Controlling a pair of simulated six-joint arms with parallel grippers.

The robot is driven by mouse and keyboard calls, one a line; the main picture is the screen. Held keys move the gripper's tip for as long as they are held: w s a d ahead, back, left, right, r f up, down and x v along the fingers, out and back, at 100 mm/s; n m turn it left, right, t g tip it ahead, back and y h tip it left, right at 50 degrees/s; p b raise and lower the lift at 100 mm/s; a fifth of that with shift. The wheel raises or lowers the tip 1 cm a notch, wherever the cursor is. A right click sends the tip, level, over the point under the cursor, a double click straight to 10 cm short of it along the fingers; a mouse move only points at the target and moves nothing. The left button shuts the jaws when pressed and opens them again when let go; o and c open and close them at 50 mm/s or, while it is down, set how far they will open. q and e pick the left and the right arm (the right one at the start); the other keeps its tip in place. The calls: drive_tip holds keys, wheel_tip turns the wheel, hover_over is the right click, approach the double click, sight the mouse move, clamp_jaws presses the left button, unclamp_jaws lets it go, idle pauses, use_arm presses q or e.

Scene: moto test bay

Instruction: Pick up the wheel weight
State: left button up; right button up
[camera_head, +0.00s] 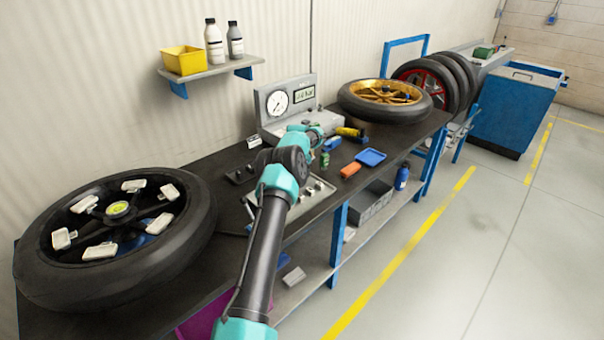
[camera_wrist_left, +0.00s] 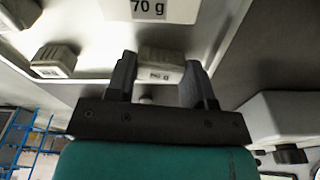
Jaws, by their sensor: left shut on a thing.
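My left gripper (camera_wrist_left: 160,85) is shut on a small grey wheel weight (camera_wrist_left: 161,66) in the left wrist view. The block sits between the two dark fingers, with a small printed label on its face. Whether it is clear of the surface behind it, I cannot tell. In the head view my left arm reaches over the bench to the metal tray (camera_head: 318,197), and its own links hide most of the gripper and the weight. More grey weights (camera_wrist_left: 55,60) lie on the light tray surface in the left wrist view, near a "70 g" label (camera_wrist_left: 148,9). My right gripper is not in view.
A wheel with a black tyre (camera_head: 195,215) lies at the near left of the dark bench. A gauge unit (camera_head: 272,104) stands behind the tray. A blue dish (camera_head: 371,157), an orange block (camera_head: 350,170) and a gold-rimmed wheel (camera_head: 372,108) are to the right.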

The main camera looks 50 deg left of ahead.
use_arm(q)
drive_tip(key=shift+r, duration=1.8)
drive_tip(key=s+d, duration=0.3)
drive_tip(key=d, duration=0.1)
drive_tip(key=s+d+r, duration=0.1)
drive_tip(key=s+d, duration=0.6)
drive_tip(key=d, duration=0.1)
drive_tip(key=shift+s+r, duration=0.2)
drive_tip(key=shift+s, duration=0.05)
drive_tip(key=s+d+r+n, duration=0.2)
drive_tip(key=s+d+r, duration=0.1)
drive_tip(key=r, duration=0.5)
drive_tip(key=s+d+r+n, duration=0.2)
drive_tip(key=s+d+r, duration=0.2)
drive_tip(key=r, duration=0.4)
drive_tip(key=shift+s+d+r+n+y, duration=0.15)
drive_tip(key=shift+d+r+n+y, duration=0.15)
drive_tip(key=shift+d, duration=0.4)
drive_tip(key=shift+a, duration=0.1)
